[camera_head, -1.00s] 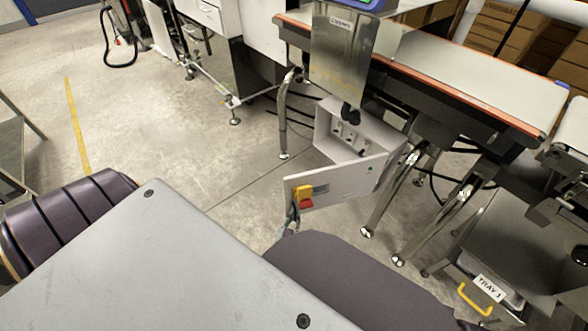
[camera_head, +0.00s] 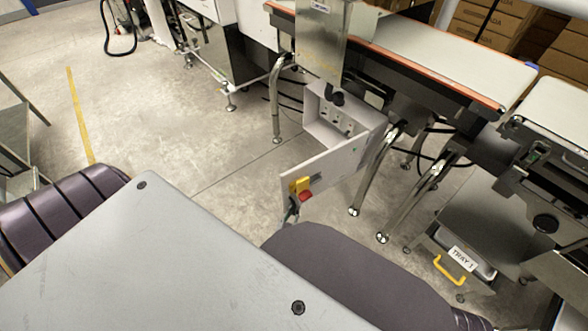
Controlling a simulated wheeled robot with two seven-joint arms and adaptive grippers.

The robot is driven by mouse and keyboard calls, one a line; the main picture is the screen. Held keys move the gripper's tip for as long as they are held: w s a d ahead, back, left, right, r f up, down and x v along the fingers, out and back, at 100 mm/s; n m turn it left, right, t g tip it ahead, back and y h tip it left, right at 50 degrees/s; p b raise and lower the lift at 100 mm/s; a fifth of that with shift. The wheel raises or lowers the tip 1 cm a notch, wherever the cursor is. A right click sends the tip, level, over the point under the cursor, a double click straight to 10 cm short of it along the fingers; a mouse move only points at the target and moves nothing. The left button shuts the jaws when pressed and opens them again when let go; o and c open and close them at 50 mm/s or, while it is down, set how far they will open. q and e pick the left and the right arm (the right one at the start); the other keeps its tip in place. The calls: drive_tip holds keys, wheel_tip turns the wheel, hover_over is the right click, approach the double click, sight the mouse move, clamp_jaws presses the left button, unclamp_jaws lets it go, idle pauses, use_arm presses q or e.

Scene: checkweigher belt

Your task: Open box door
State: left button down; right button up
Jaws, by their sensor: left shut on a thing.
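The white box (camera_head: 327,117) hangs below the checkweigher belt in the head view, its inside with small fittings showing. Its white door (camera_head: 338,160) stands open, swung out toward me, hinged on the box's right side. A red and yellow rotary switch (camera_head: 302,189) sits near the door's free edge. My left gripper (camera_head: 291,209) is at that free edge, just below the switch, shut on the door; the switch and door hide part of the fingers, so the exact contact is unclear. My right gripper is not in view.
The belt (camera_head: 430,50) runs above and behind the box. Steel legs (camera_head: 372,185) stand close to the door's right. A tray with a yellow handle (camera_head: 449,272) is at the lower right. Open concrete floor (camera_head: 170,120) lies to the left.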

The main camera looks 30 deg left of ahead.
use_arm(q)
drive_tip(key=shift+s, duration=0.15)
drive_tip(key=c, duration=1.6)
unclamp_jaws()
drive_tip(key=shift+c, duration=0.2)
drive_tip(key=shift+o, duration=0.6)
